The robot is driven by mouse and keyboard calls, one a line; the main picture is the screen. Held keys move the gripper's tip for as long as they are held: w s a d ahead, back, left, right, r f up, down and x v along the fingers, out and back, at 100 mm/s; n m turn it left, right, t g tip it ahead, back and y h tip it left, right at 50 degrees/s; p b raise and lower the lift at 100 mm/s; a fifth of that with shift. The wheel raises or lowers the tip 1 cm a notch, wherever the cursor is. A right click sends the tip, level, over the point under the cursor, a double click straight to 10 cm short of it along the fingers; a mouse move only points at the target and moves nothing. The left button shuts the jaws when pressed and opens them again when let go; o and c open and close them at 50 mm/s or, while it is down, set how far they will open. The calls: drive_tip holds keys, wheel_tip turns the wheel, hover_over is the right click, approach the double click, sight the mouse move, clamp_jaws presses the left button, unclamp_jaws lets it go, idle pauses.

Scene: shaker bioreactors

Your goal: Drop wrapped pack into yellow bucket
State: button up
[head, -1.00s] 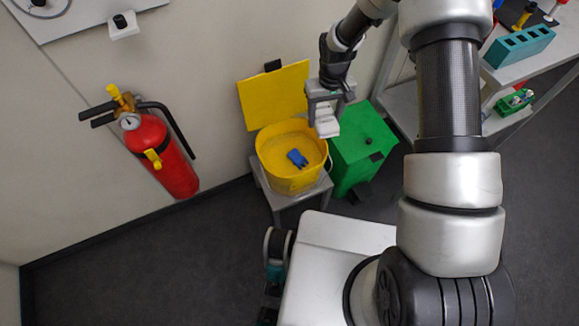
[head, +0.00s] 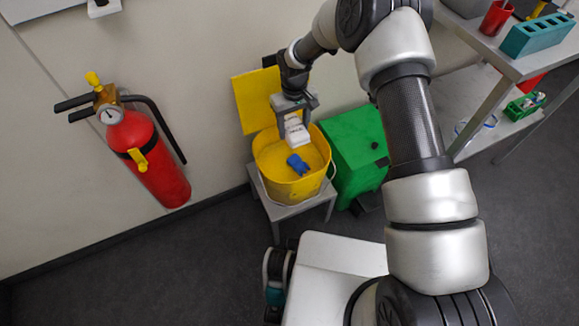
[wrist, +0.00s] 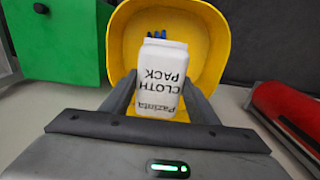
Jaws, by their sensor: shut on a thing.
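The yellow bucket (head: 271,181) stands open on a small grey stool, its lid (head: 254,102) raised behind it. A blue object (head: 297,164) lies inside it. My gripper (head: 294,117) is shut on the white wrapped pack (head: 295,130) and holds it over the back part of the bucket's opening. In the wrist view the pack (wrist: 161,80), printed "CLOTH PACK", sits between the two fingers with the bucket (wrist: 208,45) beyond it. The pack hides most of the blue object there.
A green bin (head: 352,150) stands right beside the bucket. A red fire extinguisher (head: 150,160) hangs on the wall at left. A shelf bench (head: 480,65) with a teal rack (head: 537,37) and a red cup (head: 496,18) is at right.

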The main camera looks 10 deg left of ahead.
drive_tip(key=shift+f, duration=0.8)
drive_tip(key=o, duration=1.1)
drive_tip(key=shift+o, duration=0.2)
wheel_tip(320, 180, up, 18)
drive_tip(key=p, duration=0.3)
drive_tip(key=shift+f, duration=0.25)
